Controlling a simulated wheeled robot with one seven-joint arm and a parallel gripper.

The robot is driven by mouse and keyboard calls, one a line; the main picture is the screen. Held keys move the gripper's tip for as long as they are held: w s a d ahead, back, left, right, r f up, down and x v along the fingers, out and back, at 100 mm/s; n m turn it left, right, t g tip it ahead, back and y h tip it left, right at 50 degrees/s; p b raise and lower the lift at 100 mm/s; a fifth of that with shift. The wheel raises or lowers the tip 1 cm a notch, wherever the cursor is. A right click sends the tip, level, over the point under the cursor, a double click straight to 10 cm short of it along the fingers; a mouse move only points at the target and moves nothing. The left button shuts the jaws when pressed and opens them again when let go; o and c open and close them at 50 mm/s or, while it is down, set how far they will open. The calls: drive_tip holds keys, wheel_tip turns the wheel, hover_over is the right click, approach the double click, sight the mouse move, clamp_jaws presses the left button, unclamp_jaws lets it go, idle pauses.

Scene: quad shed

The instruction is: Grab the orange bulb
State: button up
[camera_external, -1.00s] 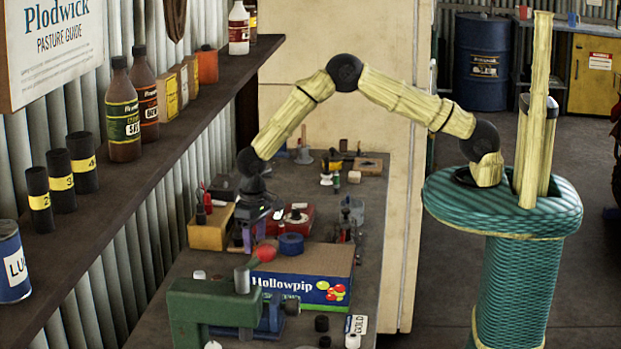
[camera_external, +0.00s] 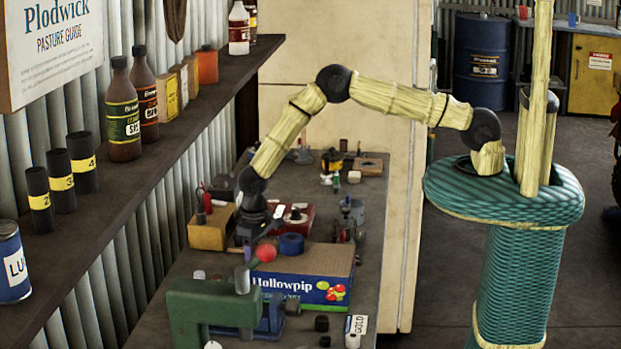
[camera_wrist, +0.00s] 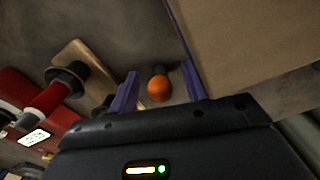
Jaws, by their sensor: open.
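The orange bulb (camera_wrist: 159,88) shows in the wrist view as a small orange ball with a dark base behind it. It lies beyond my gripper (camera_wrist: 160,88), between the lines of the two purple fingers. The fingers are open, with nothing held. In the external view my gripper (camera_external: 248,254) points down over the bench, left of the cardboard box and behind the green vise. I cannot make out the orange bulb for certain in the external view.
The Hollowpip box (camera_external: 318,288) stands close to the right finger. A wooden block (camera_wrist: 85,62) and a red item (camera_wrist: 48,98) are left in the wrist view. The shelf (camera_external: 150,165) runs along the left.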

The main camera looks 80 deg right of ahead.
drive_tip(key=c, duration=0.9)
drive_tip(key=shift+r, duration=0.1)
wheel_tip(320, 180, up, 10)
drive_tip(key=b, duration=0.3)
drive_tip(key=shift+b, duration=0.4)
